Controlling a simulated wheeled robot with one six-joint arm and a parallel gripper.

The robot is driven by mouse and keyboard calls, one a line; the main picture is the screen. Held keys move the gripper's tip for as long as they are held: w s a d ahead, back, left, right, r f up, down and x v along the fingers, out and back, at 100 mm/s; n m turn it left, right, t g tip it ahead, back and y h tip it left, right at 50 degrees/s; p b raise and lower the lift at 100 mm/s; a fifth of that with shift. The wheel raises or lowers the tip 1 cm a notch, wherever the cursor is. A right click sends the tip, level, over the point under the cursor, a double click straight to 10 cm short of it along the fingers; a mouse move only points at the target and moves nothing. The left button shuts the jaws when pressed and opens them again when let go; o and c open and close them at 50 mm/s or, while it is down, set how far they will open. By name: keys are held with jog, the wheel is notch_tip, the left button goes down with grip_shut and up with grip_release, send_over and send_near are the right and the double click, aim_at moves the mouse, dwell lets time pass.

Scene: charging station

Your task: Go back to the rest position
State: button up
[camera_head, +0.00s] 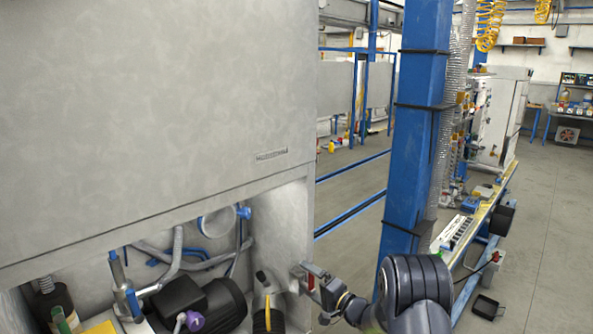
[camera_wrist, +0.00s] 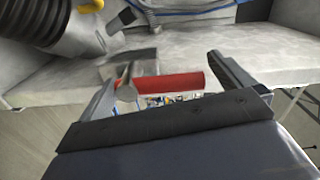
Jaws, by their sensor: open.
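My gripper (camera_head: 305,275) is at the lower middle of the head view, at the right edge of the open lower bay of a grey cabinet (camera_head: 170,110). In the wrist view my gripper (camera_wrist: 160,74) has its two fingers well apart. A red bar (camera_wrist: 170,83) shows between them; I cannot tell whether it is part of my gripper. A black and yellow handle-like part (camera_head: 265,300) stands in the bay just left of my gripper, apart from it. A black ribbed hose with yellow (camera_wrist: 60,22) is at the wrist view's upper left.
The bay holds a black motor-like unit (camera_head: 215,300), grey pipes (camera_head: 178,245) and a blue-grey cylinder (camera_head: 122,290). Open floor (camera_head: 555,220) lies at the far right.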

jog(key=n+b, duration=0.2)
jog(key=a+n+b, duration=0.1)
jog(key=n, duration=0.1)
jog(key=shift+s+f, duration=0.35)
jog(key=shift+s, duration=0.05)
jog(key=n+b, duration=0.4)
jog(key=shift+s+a+f, duration=0.3)
jog(key=shift+s+f, duration=0.05)
jog(key=s+n+b, duration=0.1)
jog(key=n+b, duration=0.1)
jog(key=b, duration=0.1)
jog(key=s+d+f+n+b, duration=0.1)
jog(key=n+b, duration=0.4)
jog(key=b, duration=0.1)
jog(key=shift+s+d+f+n+b, duration=0.15)
jog(key=shift+s+d+n+b, duration=0.1)
jog(key=shift+s+n+b, duration=0.15)
